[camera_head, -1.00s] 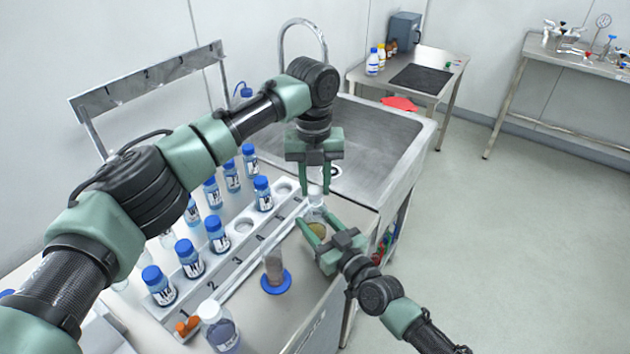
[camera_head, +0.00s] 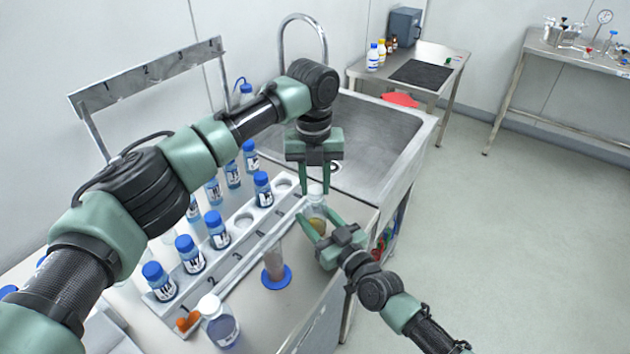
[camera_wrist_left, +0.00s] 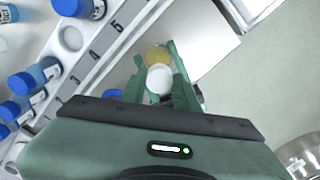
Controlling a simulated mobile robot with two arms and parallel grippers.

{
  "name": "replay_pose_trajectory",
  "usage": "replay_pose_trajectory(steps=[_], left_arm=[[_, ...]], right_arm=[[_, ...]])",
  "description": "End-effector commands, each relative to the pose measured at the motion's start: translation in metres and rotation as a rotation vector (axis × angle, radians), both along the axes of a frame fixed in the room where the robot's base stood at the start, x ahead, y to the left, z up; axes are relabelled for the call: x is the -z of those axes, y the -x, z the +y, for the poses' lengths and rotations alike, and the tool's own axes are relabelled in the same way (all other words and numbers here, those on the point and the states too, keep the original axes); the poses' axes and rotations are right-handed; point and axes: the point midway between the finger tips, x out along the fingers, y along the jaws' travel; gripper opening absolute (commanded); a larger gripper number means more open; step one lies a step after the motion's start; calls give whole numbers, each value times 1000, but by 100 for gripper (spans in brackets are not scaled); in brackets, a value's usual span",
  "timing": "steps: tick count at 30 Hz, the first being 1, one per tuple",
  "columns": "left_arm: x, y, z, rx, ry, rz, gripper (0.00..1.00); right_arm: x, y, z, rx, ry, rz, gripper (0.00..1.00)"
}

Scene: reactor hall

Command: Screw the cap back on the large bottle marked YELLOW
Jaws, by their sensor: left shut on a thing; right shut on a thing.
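The large clear bottle (camera_head: 317,212) with yellowish contents stands upright near the right end of the bench; its label is not readable. It also shows in the left wrist view (camera_wrist_left: 157,56). My right gripper (camera_head: 312,229) is shut around its body from the front right. My left gripper (camera_head: 316,190) points down from above, shut on the white cap (camera_wrist_left: 160,79), directly over the bottle's mouth.
A numbered white rack (camera_head: 240,232) with blue-capped bottles lies left of the held bottle. A cylinder on a blue base (camera_head: 277,278) and a white-capped bottle with bluish liquid (camera_head: 220,325) stand in front. The sink (camera_head: 375,130) is behind. Side tables stand at the back.

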Motion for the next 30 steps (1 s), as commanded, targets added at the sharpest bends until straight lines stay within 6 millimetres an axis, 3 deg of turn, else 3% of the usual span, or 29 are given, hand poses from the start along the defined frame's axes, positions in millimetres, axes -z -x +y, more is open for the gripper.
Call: replay_pose_trajectory(steps=[12,22,23,24,30], left_arm=[[0,0,-1,530,1,0,0],[0,0,-1,563,0,0,0],[0,0,-1,562,0,0,39],[0,0,-1,562,0,0,50],[0,0,-1,561,0,0,52]], right_arm=[[0,0,0,0,0,0,0],[0,0,0,0,0,0,0],[0,0,0,0,0,0,0],[0,0,0,0,0,0,0],[0,0,0,0,0,0,0]])
